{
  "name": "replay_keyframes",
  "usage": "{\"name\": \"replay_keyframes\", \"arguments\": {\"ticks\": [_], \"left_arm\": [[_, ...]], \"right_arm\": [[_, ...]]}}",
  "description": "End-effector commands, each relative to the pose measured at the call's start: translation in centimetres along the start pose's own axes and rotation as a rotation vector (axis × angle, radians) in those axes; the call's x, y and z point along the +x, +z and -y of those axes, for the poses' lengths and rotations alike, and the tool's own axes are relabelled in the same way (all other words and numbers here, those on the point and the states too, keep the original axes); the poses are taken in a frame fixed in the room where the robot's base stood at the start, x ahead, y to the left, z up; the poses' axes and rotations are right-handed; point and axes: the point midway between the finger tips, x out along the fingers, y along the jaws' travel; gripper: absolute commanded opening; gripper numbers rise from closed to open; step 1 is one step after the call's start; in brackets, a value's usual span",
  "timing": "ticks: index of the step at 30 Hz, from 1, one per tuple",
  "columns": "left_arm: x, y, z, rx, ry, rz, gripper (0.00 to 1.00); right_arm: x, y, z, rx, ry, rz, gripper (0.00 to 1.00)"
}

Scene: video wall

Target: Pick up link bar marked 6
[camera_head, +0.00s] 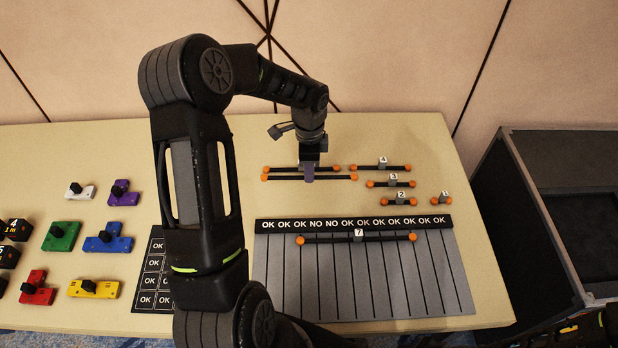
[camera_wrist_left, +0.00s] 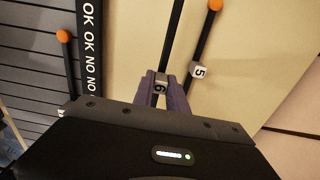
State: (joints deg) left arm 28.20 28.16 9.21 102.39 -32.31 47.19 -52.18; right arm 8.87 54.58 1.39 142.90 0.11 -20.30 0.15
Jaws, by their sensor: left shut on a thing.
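Link bar 6 (camera_head: 335,178) is a long black bar with orange ball ends, lying across the back middle of the table. Its grey tag marked 6 (camera_wrist_left: 161,88) shows between my purple fingertips in the left wrist view. My left gripper (camera_head: 308,176) reaches down from above and is shut on the bar at its middle. The bar appears at or very near table height; I cannot tell whether it touches. Link bar 5 (camera_head: 325,168) lies parallel just behind it, with its tag 5 (camera_wrist_left: 199,71) apart from the fingers. My right gripper is not in view.
Bars 4 (camera_head: 395,167), 3 (camera_head: 404,184), 2 (camera_head: 388,202) and 1 (camera_head: 435,201) lie to the right. Bar 7 (camera_head: 385,237) lies on the grey striped board (camera_head: 400,285). Coloured blocks stand at left. A dark case (camera_head: 525,215) stands right of the table.

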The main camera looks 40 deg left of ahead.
Motion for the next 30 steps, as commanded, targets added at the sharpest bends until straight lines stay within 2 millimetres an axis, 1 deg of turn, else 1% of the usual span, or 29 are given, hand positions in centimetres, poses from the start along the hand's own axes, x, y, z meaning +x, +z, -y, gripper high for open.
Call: {"name": "replay_keyframes", "arguments": {"ticks": [3,6,10,14,30], "left_arm": [[-2.4,0.0,0.1,-0.001,-0.005,-0.001,0.0],[-4.2,0.0,0.1,-0.001,-0.004,-0.001,0.0],[-5.7,0.0,0.0,0.0,-0.002,0.0,0.0],[-6.2,0.0,0.0,-0.001,0.0,-0.001,0.0],[-6.1,0.0,0.0,0.0,0.0,0.0,0.0]], "right_arm": [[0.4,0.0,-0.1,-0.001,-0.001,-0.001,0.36],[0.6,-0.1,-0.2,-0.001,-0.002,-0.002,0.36],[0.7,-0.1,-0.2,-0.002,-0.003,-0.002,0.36],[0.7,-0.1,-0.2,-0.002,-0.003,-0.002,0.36],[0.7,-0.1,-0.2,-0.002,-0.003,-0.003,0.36]]}}
